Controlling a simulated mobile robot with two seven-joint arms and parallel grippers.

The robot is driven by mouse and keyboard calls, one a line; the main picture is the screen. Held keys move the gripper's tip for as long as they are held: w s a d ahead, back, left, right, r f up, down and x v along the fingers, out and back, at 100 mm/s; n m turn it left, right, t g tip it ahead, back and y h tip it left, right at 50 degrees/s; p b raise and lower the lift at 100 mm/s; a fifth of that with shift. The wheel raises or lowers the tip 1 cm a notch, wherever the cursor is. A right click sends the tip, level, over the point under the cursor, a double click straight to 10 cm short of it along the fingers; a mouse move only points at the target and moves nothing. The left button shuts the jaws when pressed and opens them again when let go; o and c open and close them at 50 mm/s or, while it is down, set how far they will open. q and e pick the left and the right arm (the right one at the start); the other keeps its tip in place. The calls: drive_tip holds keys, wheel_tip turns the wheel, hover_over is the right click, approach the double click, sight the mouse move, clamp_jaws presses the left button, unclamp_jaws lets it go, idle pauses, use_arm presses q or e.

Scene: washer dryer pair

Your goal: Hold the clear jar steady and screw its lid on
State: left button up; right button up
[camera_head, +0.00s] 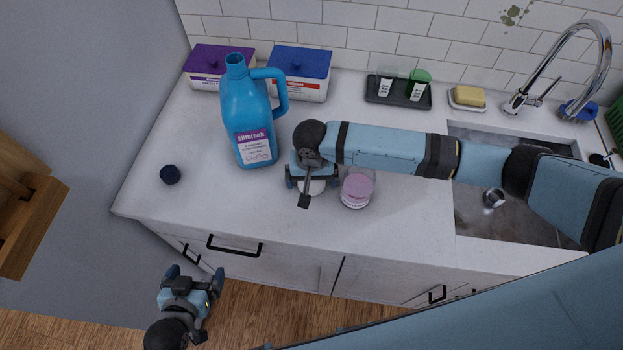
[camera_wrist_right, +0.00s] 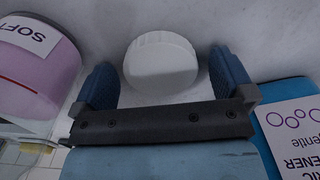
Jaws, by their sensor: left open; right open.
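The clear jar (camera_head: 357,188) with pink contents stands upright on the counter, with no lid on it. It also shows in the right wrist view (camera_wrist_right: 45,75) at the left, with a white label. The white lid (camera_wrist_right: 162,62) lies on the counter between the fingers of my right gripper (camera_wrist_right: 160,75), with gaps on both sides. In the head view the right gripper (camera_head: 311,182) points down over the lid, left of the jar, and largely hides it. My left gripper (camera_head: 195,278) is open and empty, off the counter's front edge at lower left.
A blue jug (camera_head: 243,115) stands uncapped behind the right gripper; a dark cap (camera_head: 170,174) lies at left. Purple (camera_head: 207,67) and blue-lidded boxes (camera_head: 300,80), a dark tray (camera_head: 397,97) and soap (camera_head: 467,97) line the wall. The sink (camera_head: 475,215) is at right.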

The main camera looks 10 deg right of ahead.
drive_tip(key=shift+c, duration=0.2)
drive_tip(key=c, duration=0.9)
wheel_tip(320, 180, up, 20)
drive_tip(key=b, duration=0.1)
